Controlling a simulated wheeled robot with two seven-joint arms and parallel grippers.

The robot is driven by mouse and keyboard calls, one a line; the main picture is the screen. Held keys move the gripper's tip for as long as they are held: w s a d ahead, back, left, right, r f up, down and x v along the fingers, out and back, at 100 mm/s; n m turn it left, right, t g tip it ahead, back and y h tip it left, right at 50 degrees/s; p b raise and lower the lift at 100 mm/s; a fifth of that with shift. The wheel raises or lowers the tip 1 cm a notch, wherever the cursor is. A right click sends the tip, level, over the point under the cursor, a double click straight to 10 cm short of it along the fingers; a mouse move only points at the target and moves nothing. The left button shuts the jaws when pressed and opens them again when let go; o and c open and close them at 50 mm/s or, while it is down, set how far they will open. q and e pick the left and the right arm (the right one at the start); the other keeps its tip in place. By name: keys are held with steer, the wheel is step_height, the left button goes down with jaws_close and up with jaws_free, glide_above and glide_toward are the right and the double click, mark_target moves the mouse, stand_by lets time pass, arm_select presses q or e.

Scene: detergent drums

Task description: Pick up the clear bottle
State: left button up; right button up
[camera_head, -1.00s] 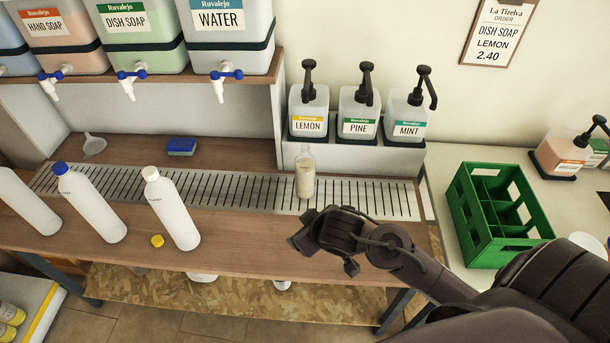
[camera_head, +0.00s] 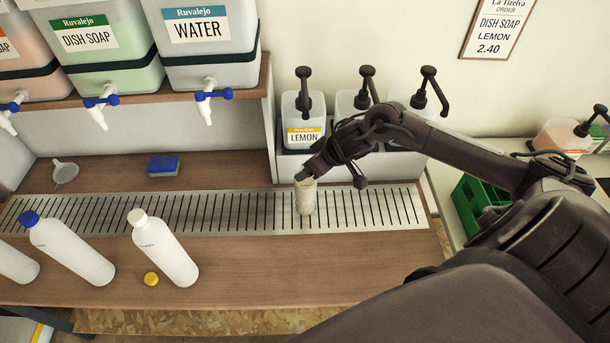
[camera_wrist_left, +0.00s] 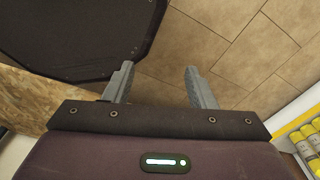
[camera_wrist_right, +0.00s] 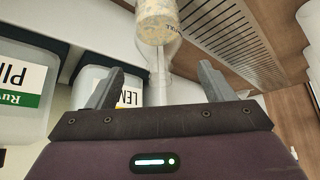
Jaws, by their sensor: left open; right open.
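The clear bottle (camera_head: 305,196) stands upright on the slatted metal drain strip (camera_head: 240,212), with pale, cloudy contents. My right gripper (camera_head: 308,172) is at the bottle's top in the head view, and the arm hides the bottle's neck. In the right wrist view the bottle (camera_wrist_right: 158,30) lies ahead, its narrow clear neck reaching between the open fingers of the right gripper (camera_wrist_right: 160,88). I cannot tell whether the fingers touch it. My left gripper (camera_wrist_left: 160,85) is open and empty above the floor; it is not in the head view.
Pump bottles, one labelled LEMON (camera_head: 304,120), stand behind my right arm. White bottles (camera_head: 165,250), a yellow cap (camera_head: 151,279), a funnel (camera_head: 64,173) and a blue sponge (camera_head: 164,166) are to the left. A green crate (camera_head: 478,200) is partly hidden at right.

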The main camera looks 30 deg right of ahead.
mark_target(306, 188)
steer(key=x, duration=0.3)
steer(key=shift+w, duration=0.2)
steer(key=shift+x, duration=1)
steer(key=shift+r, duration=0.1)
steer(key=c, duration=0.8)
steer(key=shift+c, duration=1.1)
steer(key=c, duration=0.5)
jaws_close()
arm_select(q)
steer(key=shift+w+d+r, duration=0.1)
steer(key=shift+w+r, duration=0.1)
steer(key=shift+w, duration=0.4)
steer(key=shift+w+r, duration=0.15)
steer(key=shift+w, duration=0.45)
